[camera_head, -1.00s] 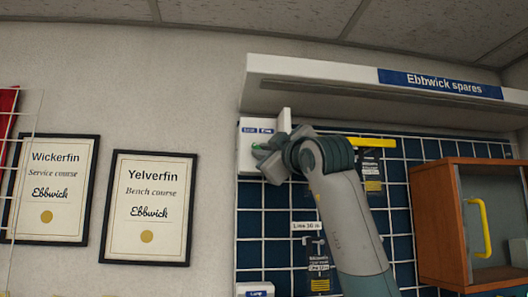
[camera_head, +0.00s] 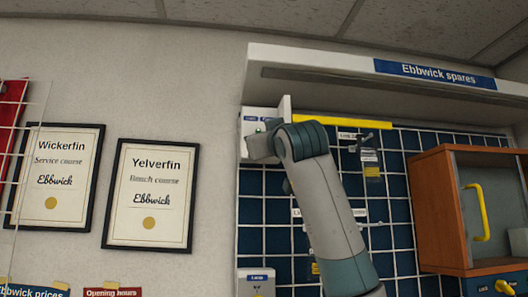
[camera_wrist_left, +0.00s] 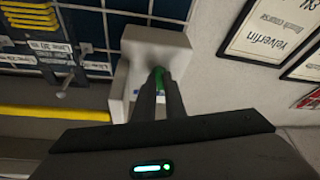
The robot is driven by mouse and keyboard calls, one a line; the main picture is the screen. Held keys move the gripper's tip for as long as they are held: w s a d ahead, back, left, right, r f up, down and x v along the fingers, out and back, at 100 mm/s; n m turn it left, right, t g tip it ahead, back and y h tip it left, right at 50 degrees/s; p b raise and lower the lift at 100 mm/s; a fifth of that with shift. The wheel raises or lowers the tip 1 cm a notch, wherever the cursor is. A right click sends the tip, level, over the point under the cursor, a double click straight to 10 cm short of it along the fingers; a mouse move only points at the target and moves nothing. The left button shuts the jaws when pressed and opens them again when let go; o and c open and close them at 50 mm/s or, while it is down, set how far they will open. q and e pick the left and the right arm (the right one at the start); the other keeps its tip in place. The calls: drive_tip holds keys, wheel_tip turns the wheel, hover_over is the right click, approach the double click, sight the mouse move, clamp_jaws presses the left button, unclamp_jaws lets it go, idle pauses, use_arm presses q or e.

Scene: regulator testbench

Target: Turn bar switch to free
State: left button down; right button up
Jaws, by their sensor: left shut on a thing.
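The bar switch is a white box (camera_head: 250,113) on the wall at the left end of the shelf, with small blue labels too small to read. It also shows in the left wrist view (camera_wrist_left: 135,42). Its green bar (camera_wrist_left: 161,76) sits between the fingertips of my left gripper (camera_wrist_left: 160,84), which is shut on it. In the head view my left wrist covers most of the switch front and only a speck of green shows. The bar's exact angle is hard to tell. My right gripper is not in view.
A white shelf (camera_head: 330,75) juts out just above the switch. A yellow bar (camera_head: 345,122) and hanging packets (camera_head: 371,165) are to its right on the blue grid. A wooden cabinet (camera_head: 430,205) stands far right. Another white box (camera_head: 250,286) is below. Framed certificates (camera_head: 150,195) hang left.

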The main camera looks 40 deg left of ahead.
use_arm(q)
drive_tip(key=m+t+h+b, duration=0.2)
drive_tip(key=m+b, duration=0.1)
drive_tip(key=m, duration=0.3)
drive_tip(key=m+t+h+b, duration=0.2)
drive_tip(key=m+b, duration=0.2)
drive_tip(key=m, duration=0.2)
drive_tip(key=s+m+t+h+b, duration=0.1)
drive_tip(key=m+h+b, duration=0.2)
drive_tip(key=m, duration=0.3)
drive_tip(key=shift+a+r+t, duration=0.15)
drive_tip(key=shift+a+t, duration=0.25)
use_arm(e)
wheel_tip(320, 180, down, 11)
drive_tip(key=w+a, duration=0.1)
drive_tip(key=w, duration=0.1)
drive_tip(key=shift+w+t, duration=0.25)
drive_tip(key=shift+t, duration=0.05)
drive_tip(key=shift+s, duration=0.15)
use_arm(q)
drive_tip(key=c, duration=2.1)
unclamp_jaws()
drive_tip(key=shift+w, duration=0.1)
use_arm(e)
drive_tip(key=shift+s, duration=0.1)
use_arm(q)
drive_tip(key=shift+d, duration=0.1)
